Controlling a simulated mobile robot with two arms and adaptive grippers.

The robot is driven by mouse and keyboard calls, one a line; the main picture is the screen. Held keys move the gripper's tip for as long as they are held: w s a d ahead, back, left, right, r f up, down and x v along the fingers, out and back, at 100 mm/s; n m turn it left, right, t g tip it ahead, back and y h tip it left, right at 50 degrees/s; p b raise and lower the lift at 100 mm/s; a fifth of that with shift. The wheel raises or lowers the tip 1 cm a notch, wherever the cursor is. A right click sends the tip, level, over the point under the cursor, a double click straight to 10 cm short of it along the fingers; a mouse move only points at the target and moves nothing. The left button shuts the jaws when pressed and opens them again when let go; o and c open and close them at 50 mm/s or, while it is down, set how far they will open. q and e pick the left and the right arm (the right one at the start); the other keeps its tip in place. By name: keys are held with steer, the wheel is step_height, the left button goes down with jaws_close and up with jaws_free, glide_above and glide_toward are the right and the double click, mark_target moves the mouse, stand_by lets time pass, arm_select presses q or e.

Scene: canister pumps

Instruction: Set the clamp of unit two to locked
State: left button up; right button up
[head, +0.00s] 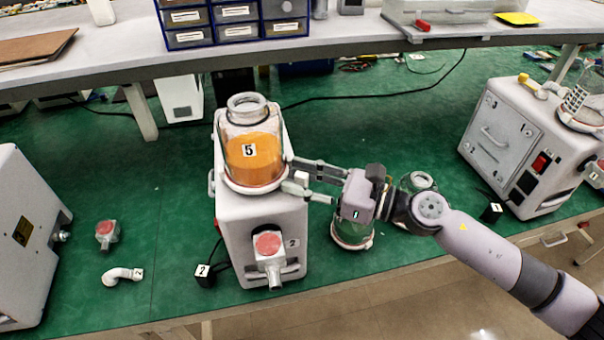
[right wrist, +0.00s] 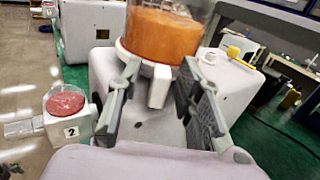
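Unit two (head: 262,220) is a white housing in the middle of the head view, with a "2" label on its front. A glass canister (head: 252,150) labelled 5, with orange contents, stands upright on it; it also shows in the right wrist view (right wrist: 165,35). A small white lever (head: 301,179), seemingly the clamp, sticks out below the canister at its right side. My right gripper (head: 288,174) is open around it. In the right wrist view the lever (right wrist: 159,86) is between the fingers, with gaps visible on both sides. My left gripper is not in view.
A red-topped outlet (head: 268,246) projects from unit two's front. A second glass canister (head: 352,232) stands behind my right gripper. Another white unit (head: 505,145) is at right. A loose red-topped part (head: 107,233) and white elbow (head: 122,275) lie on the green surface at left.

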steer(key=shift+c, duration=0.2)
jaws_close()
stand_by(0.6)
